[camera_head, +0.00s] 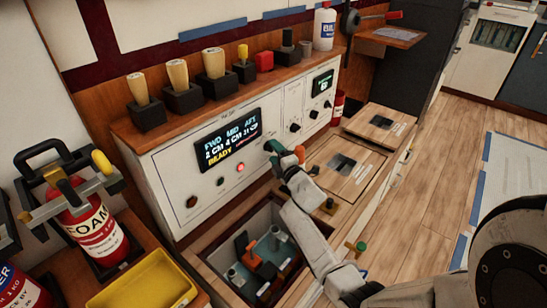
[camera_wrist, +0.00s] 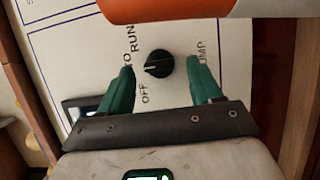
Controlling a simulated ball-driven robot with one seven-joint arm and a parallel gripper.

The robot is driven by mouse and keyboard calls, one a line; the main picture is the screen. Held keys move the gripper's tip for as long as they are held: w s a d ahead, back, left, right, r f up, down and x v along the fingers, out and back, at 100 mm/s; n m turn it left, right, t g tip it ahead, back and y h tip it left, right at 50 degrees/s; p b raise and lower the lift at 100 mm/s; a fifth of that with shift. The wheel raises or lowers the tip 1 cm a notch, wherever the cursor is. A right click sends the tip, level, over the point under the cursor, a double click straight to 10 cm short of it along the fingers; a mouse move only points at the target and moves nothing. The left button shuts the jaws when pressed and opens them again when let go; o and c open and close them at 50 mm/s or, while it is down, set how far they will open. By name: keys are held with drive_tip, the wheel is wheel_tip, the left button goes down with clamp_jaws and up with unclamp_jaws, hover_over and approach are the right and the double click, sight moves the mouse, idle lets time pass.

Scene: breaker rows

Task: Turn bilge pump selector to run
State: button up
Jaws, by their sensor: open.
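In the wrist view, a black round selector knob (camera_wrist: 160,61) sits on the white panel. OFF is lettered at its lower left, a partly hidden label ending in "TO" at its left, RUN at its upper left and "UMP" at its right. The knob's white mark points left and slightly down, nearer the "TO" label than RUN. My gripper (camera_wrist: 159,72) is open, with one green finger on each side of the knob; I cannot tell if either touches it. In the head view, my gripper (camera_head: 272,151) is at the panel face and hides this knob.
The panel's display (camera_head: 229,139) reads READY, with a lit red lamp (camera_head: 240,168) below. Further knobs (camera_head: 295,127) are to the right. An open bilge hatch (camera_head: 255,255) lies below the panel. An orange rounded shape (camera_wrist: 165,8) crosses the wrist view's top.

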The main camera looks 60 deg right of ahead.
drive_tip(key=shift+w+d, duration=0.4)
drive_tip(key=shift+w, duration=0.15)
drive_tip(key=shift+c, duration=0.3)
drive_tip(key=c, duration=1)
drive_tip(key=shift+r+p, duration=0.2)
drive_tip(key=shift+p, duration=0.2)
drive_tip(key=m+g+y+p, duration=0.1)
drive_tip(key=m+p, duration=0.2)
drive_tip(key=p, duration=0.5)
drive_tip(key=m+y+p, duration=0.2)
drive_tip(key=m+p, duration=0.2)
drive_tip(key=p, duration=0.4)
drive_tip(key=shift+d+r+g, duration=0.15)
drive_tip(key=shift+r+g, duration=0.05)
drive_tip(key=shift+g, duration=0.2)
drive_tip(key=shift+s+f, duration=0.1)
